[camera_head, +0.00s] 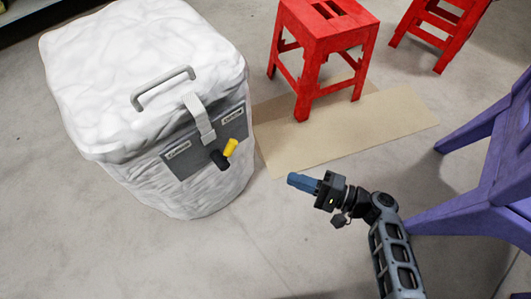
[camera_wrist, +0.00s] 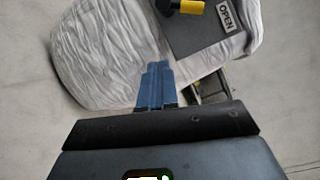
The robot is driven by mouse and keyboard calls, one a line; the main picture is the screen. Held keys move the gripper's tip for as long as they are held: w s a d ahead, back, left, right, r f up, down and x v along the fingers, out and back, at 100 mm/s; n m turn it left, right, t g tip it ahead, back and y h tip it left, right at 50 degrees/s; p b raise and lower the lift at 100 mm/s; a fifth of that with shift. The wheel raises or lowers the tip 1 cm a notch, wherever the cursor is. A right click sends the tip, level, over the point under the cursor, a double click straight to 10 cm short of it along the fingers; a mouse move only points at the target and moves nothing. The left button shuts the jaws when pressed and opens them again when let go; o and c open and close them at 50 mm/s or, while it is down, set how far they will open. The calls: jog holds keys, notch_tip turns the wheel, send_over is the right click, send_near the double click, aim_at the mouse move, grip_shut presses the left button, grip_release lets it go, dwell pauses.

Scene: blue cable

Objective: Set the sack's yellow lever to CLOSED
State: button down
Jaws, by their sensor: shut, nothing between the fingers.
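The white wrinkled sack (camera_head: 110,60) stands on the floor at the left of the head view and fills the upper part of the wrist view (camera_wrist: 100,50). A dark panel (camera_head: 185,165) on its side bears a black pivot (camera_head: 219,159) and a yellow lever (camera_head: 231,147). The lever tilts up and right in the head view. In the wrist view the yellow lever (camera_wrist: 191,7) shows at the top edge, with the OPEN label (camera_wrist: 228,17) on its right. My gripper (camera_head: 291,179) is shut and empty, right of the sack and apart from it; its blue fingers (camera_wrist: 157,68) point toward the sack.
A red stool (camera_head: 325,38) stands behind on a tan board (camera_head: 400,115). Another red stool (camera_head: 440,35) is at top right. Purple furniture (camera_head: 470,210) stands close to my arm's right. The sack has a grey top handle (camera_head: 163,86) and strap (camera_head: 199,115). Floor in front is clear.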

jog(key=w+r+y, duration=0.1)
jog(key=w+d+r+y+b, duration=0.1)
jog(key=w, duration=0.1)
jog(key=w+r+y, duration=0.1)
jog(key=shift+w+d+r+n, duration=0.2)
jog(key=shift+w+d+n, duration=0.05)
jog(key=shift+w+n, duration=0.1)
jog(key=b, duration=0.1)
send_near(225, 150)
jog(key=shift+w+a+r, duration=0.35)
jog(key=shift+w+a, duration=0.05)
jog(key=shift+w, duration=0.4)
jog(key=shift+w+a+r, duration=0.4)
jog(key=shift+w+a, duration=0.05)
jog(key=shift+w, duration=0.3)
jog(key=shift+w+a+r, duration=0.35)
jog(key=shift+w+a, duration=0.05)
jog(key=shift+w, duration=0.4)
jog(key=shift+s+a+r+n, duration=0.1)
jog(key=shift+r+n, duration=0.15)
